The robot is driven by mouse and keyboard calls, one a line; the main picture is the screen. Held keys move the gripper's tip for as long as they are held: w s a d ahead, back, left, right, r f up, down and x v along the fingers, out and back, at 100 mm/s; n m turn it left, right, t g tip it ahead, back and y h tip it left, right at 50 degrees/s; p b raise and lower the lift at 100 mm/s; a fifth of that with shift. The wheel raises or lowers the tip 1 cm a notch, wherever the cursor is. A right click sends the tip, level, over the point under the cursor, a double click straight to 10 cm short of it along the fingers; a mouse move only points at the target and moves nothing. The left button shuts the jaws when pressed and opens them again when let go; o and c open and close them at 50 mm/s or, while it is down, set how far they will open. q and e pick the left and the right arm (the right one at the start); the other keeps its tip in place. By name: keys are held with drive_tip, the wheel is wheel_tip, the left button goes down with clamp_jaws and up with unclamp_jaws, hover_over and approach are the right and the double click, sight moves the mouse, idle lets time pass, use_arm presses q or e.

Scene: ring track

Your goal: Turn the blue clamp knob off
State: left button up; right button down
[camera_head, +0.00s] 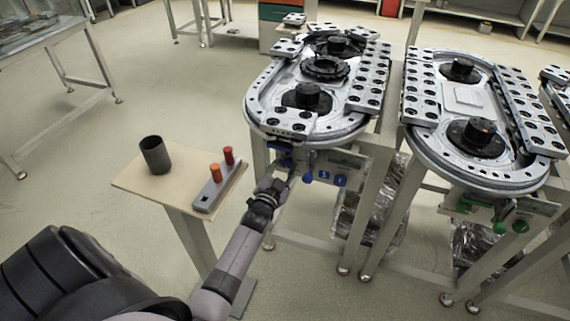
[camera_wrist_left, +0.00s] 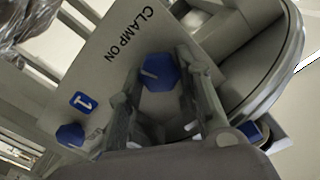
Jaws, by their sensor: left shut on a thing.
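The blue clamp knob (camera_wrist_left: 158,72) is a faceted blue knob with a pale pointer line, on a grey panel (camera_wrist_left: 95,65) lettered CLAMP ON. My left gripper (camera_wrist_left: 161,88) has a finger on each side of this knob and is shut on it. In the head view my left gripper (camera_head: 292,175) reaches the front of the near ring track (camera_head: 262,118), and the knob (camera_head: 308,178) shows just right of its fingers. My right gripper is not in view.
A small table (camera_head: 140,185) with a dark cup (camera_head: 154,154) and a grey peg block (camera_head: 213,190) stands left of my arm. Another track (camera_head: 420,150) with green knobs stands to the right.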

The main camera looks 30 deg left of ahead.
use_arm(q)
drive_tip(key=n, duration=0.3)
drive_tip(key=shift+n+p, duration=0.3)
drive_tip(key=shift+p, duration=0.1)
drive_tip(key=n, duration=0.3)
drive_tip(key=shift+n+p, duration=0.3)
drive_tip(key=shift+n, duration=0.1)
drive_tip(key=n, duration=0.3)
drive_tip(key=shift+a+f, duration=0.1)
drive_tip(key=shift+n, duration=1.7)
drive_tip(key=o, duration=1.1)
drive_tip(key=shift+o, duration=0.2)
